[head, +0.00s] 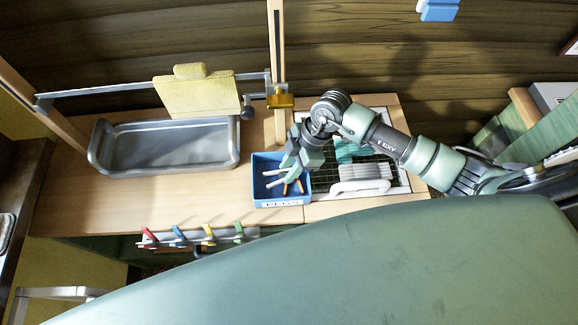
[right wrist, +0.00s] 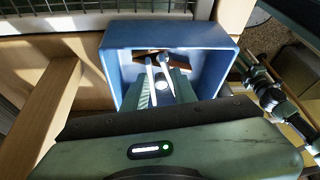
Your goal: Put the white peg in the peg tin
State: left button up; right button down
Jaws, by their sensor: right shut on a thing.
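The peg tin (head: 281,202) is a blue open box on the table; it also shows in the right wrist view (right wrist: 112,63). My right gripper (head: 291,166) is over the tin, pointing down into it. It is shut on the white peg (head: 272,173), whose two pale prongs show in the right wrist view (right wrist: 150,76) between the green fingers (right wrist: 162,88). The prongs are within the tin's outline; I cannot tell whether they touch its floor. An orange-brown peg (head: 299,185) lies in the tin, also seen in the right wrist view (right wrist: 146,55). My left gripper is not in view.
A grey metal tub (head: 165,165) stands left of the tin, with a yellow cloth (head: 195,95) hung on a bar above. A dark grid with a white-handled brush-like thing (head: 362,182) is to the right. Red, blue, yellow and green clips (head: 209,233) line the front rail.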

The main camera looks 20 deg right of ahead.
jog(key=c, duration=1.1)
grip_release()
jog(key=shift+r, duration=0.3)
jog(key=b+v, duration=0.2)
jog(key=v, duration=1)
jog(key=shift+r, duration=0.3)
